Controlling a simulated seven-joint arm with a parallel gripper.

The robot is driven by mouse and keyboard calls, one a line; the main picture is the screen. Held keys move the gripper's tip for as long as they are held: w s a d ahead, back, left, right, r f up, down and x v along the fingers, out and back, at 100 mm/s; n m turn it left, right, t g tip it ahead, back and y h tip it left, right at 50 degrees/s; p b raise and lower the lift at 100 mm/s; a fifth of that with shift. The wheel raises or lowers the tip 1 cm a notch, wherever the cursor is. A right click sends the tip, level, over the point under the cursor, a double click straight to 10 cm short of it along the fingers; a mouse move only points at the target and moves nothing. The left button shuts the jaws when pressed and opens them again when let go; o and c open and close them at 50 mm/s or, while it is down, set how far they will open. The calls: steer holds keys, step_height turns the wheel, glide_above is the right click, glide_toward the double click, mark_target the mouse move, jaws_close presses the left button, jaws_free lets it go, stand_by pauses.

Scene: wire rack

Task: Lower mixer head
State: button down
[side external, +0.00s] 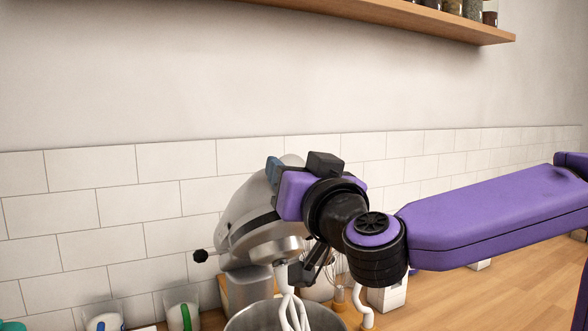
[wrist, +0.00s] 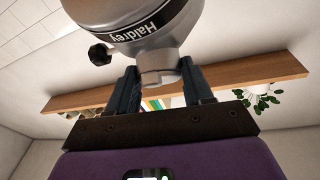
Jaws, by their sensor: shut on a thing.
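The silver mixer head (side external: 245,220) is tilted in the side view, partly hidden behind my wrist. A dark band crosses it and a black knob sticks out at its left. The wrist view shows its underside (wrist: 155,25), with the band lettered "Haldrey". My gripper (side external: 303,272) is at the head's lower side, its jaws mostly hidden by my wrist in the side view. In the wrist view the dark fingers (wrist: 160,72) stand on either side of the silver hub (wrist: 158,66) under the head, shut on it. A white beater (side external: 293,312) hangs over the metal bowl (side external: 258,319).
A whisk (side external: 338,270) and a white box (side external: 390,297) stand behind and to the right of the bowl. The wooden counter (side external: 470,300) has clear room at right. A wall shelf (side external: 440,22) holds jars above.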

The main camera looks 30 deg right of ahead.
steer(key=shift+c, duration=2.3)
jaws_free()
steer(key=s+a+f, duration=0.2)
steer(key=s, duration=1.5)
steer(key=shift+a, duration=0.2)
